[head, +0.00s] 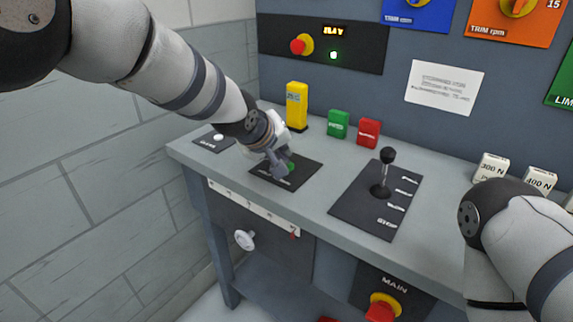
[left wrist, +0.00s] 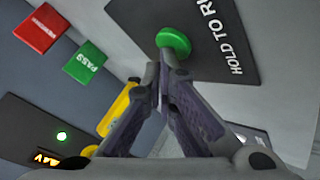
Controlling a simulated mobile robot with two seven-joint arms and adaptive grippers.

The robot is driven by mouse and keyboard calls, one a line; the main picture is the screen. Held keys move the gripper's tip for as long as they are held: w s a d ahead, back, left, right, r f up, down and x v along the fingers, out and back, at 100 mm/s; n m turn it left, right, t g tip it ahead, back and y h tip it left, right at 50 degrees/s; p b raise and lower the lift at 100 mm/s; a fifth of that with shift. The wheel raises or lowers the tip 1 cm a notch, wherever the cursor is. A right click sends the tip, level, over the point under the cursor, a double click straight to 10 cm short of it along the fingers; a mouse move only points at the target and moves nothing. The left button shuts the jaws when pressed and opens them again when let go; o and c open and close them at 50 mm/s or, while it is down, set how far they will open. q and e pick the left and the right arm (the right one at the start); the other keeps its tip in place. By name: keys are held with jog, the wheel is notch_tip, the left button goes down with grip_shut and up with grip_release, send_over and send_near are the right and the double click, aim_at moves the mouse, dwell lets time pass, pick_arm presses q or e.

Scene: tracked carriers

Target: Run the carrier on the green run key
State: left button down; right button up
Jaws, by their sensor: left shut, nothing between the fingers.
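The green run key (head: 292,166) is a round button on a black plate (head: 303,179) on the bench, partly behind my left gripper. In the left wrist view the green key (left wrist: 174,41) stands on its plate (left wrist: 225,62), whose visible lettering begins "HOLD TO RU". My left gripper (head: 284,171) is shut and empty, pointing down at the key. In the left wrist view its fingertips (left wrist: 165,62) are right beside the key's near edge; I cannot tell whether they touch it. My right arm shows at the right, but its gripper is out of view. No carrier is recognisable.
A lever (head: 387,170) stands on a plate to the right. A yellow block (head: 297,106), green block (head: 338,124) and red block (head: 368,132) stand behind. The back panel has a red stop button (head: 299,46) and lit green lamp (head: 333,56). A MAIN switch (head: 383,307) is below.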

pick_arm(q)
jog(key=shift+f, duration=0.45)
dwell(3.3)
dwell(0.3)
jog(key=shift+r, duration=1.05)
pick_arm(e)
jog(key=shift+w+r, duration=0.3)
pick_arm(q)
jog(key=shift+r+p, duration=0.75)
jog(key=shift+r, duration=1.8)
pick_arm(e)
jog(key=shift+w+r+t, duration=0.4)
jog(key=shift+w+r, duration=0.2)
jog(key=shift+w, duration=0.05)
